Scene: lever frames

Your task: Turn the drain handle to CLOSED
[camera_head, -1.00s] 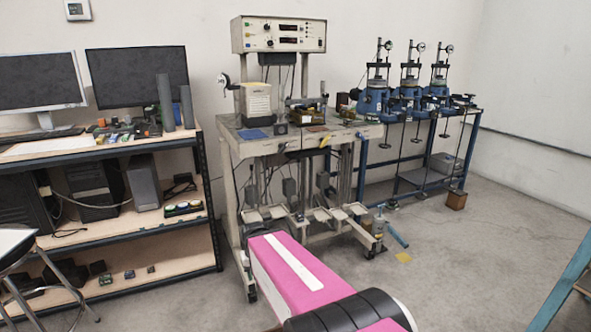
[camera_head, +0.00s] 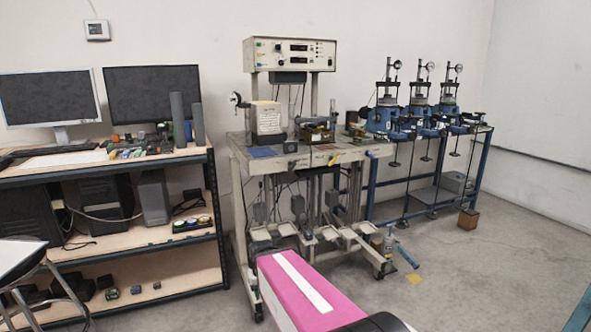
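I cannot tell for sure which part is the drain handle, and I can read no CLOSED mark. A small yellow lever-like piece (camera_head: 334,159) shows at the front edge of the grey test bench (camera_head: 345,154). A blue bar (camera_head: 406,256) slants beside a small cylinder (camera_head: 389,243) low at the bench's right foot. The pink and black arm link at the bottom middle seems to be mine and covers part of the bench's lower front. My gripper does not show.
A shelf (camera_head: 120,240) with monitors and computer boxes stands at the left. A blue-framed table (camera_head: 432,190) with several blue devices stands at the back right. A stool (camera_head: 25,270) is at the lower left. The floor at the right is mostly clear.

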